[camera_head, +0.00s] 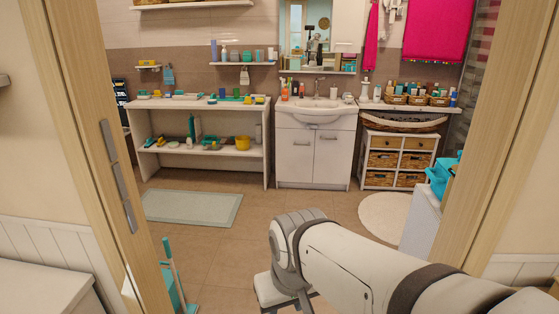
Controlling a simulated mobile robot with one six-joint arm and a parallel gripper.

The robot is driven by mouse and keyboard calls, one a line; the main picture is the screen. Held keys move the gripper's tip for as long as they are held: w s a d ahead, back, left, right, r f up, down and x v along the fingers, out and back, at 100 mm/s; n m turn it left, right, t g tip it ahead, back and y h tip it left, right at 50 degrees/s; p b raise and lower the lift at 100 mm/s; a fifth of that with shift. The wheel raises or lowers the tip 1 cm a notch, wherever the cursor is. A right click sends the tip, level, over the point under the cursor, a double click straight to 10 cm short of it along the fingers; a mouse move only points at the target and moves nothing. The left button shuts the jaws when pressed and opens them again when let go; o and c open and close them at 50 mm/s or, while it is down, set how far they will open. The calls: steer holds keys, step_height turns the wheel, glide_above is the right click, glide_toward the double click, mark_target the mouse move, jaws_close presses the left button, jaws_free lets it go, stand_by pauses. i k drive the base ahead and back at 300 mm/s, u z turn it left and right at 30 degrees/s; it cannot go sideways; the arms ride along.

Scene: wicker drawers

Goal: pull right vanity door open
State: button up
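The white vanity (315,151) stands against the back wall under a mirror, with a sink (316,106) on top. Its right vanity door (332,162) is shut, with a small handle near its top. The left vanity door (295,160) is shut too. My arm reaches in from the lower right through the doorway. My gripper (298,303) is low in front of it, at the bottom edge of the picture and well short of the vanity. Its fingers are mostly cut off or too unclear to read.
A doorway frames the view, with a left jamb (95,130) and right jamb (505,135). An open white shelf (197,163) stands left of the vanity, wicker drawers (396,160) right. A grey mat (193,206) and round rug (388,216) lie on the floor. The tiles before the vanity are clear.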

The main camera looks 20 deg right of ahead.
mark_target(334, 149)
steer(key=z, duration=0.2)
steer(key=i, duration=0.65)
steer(key=z, duration=0.55)
steer(key=i, duration=1.6)
steer(key=z, duration=0.55)
steer(key=i, duration=3.1)
steer(key=u, duration=0.45)
